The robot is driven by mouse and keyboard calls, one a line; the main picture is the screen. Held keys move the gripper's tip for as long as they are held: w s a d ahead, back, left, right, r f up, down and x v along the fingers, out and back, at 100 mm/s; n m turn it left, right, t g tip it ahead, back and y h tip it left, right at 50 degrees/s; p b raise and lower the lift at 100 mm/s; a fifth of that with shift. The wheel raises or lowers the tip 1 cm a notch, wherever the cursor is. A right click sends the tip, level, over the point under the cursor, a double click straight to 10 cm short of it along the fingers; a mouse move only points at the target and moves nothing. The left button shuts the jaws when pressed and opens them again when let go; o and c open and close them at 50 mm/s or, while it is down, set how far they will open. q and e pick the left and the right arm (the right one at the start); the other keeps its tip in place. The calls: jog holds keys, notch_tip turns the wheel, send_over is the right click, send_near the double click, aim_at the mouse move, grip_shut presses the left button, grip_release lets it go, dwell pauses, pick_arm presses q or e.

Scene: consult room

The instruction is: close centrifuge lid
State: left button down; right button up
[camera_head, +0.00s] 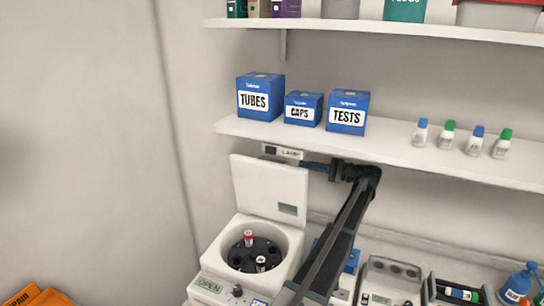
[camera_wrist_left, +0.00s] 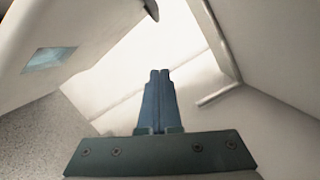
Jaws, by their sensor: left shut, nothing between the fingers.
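The white centrifuge (camera_head: 215,262) stands at the lower middle of the head view. Its lid (camera_head: 262,190) is raised, close to upright, with a small grey-blue panel near its lower right; a panelled white surface at the left of the wrist view (camera_wrist_left: 85,45) appears to be the lid. In the open bowl, the dark rotor (camera_head: 240,258) holds a red-topped tube (camera_head: 248,238) and a white-topped tube (camera_head: 261,264). My left gripper (camera_head: 306,164) is shut and empty, by the lid's upper right edge; its closed fingers show in the wrist view (camera_wrist_left: 158,72). Contact is unclear. My right gripper is out of view.
A shelf (camera_head: 400,152) runs just above my left gripper, carrying blue boxes (camera_head: 260,97) and small capped bottles (camera_head: 446,135). Lab devices (camera_head: 390,282) and a blue bottle (camera_head: 520,283) stand right of the centrifuge. Orange items (camera_head: 38,296) lie at lower left.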

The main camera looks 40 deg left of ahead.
pick_arm(q)
jog(key=s+a+r+p, duration=0.3)
jog(key=s+a, duration=0.4)
jog(key=s, duration=0.1)
jog(key=shift+s+a, duration=0.2)
jog(key=shift+a, duration=0.05)
dwell(0.4)
